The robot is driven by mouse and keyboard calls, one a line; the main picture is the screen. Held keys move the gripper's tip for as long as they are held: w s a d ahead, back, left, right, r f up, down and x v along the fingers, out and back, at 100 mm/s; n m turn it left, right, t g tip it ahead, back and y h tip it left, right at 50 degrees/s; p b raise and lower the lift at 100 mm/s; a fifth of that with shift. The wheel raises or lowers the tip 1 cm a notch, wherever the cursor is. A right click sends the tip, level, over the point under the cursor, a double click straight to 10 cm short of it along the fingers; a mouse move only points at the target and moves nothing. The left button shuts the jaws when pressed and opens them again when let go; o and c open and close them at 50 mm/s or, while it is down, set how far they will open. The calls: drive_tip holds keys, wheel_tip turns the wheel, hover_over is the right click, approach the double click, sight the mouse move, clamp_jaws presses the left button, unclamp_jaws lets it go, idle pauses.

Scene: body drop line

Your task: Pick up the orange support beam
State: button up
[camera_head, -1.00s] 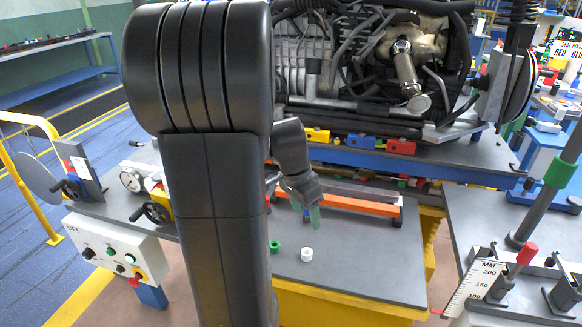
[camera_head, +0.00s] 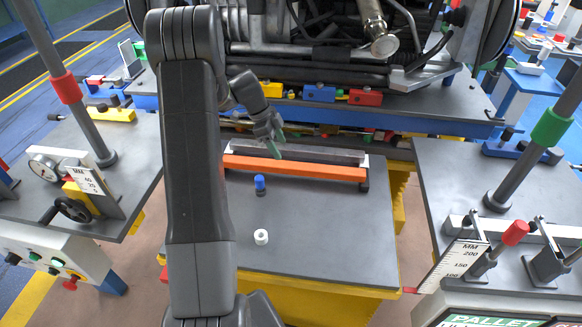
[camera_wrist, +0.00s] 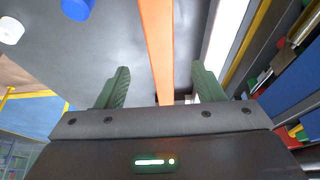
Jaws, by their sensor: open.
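The orange support beam (camera_head: 295,168) lies lengthwise across the back part of the grey table top (camera_head: 320,225), in front of a dark bar. It also shows in the wrist view (camera_wrist: 157,45), running between the two green fingers. My gripper (camera_head: 276,147) is over the left part of the beam, with its fingers pointing down. In the wrist view my gripper (camera_wrist: 160,85) is open, one finger on each side of the beam, and no contact is visible.
A large engine assembly (camera_head: 330,40) is behind. A post with a green collar (camera_head: 551,127) and levers stand at right. The table's front right is clear.

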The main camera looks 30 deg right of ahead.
sight(291, 165)
drive_tip(key=x, duration=0.3)
drive_tip(key=shift+d+f, duration=0.1)
drive_tip(key=shift+f, duration=0.05)
drive_tip(key=shift+p+x, duration=0.3)
drive_tip(key=shift+x, duration=2.45)
drive_tip(key=shift+s+d, duration=0.1)
drive_tip(key=shift+d, duration=0.1)
clamp_jaws()
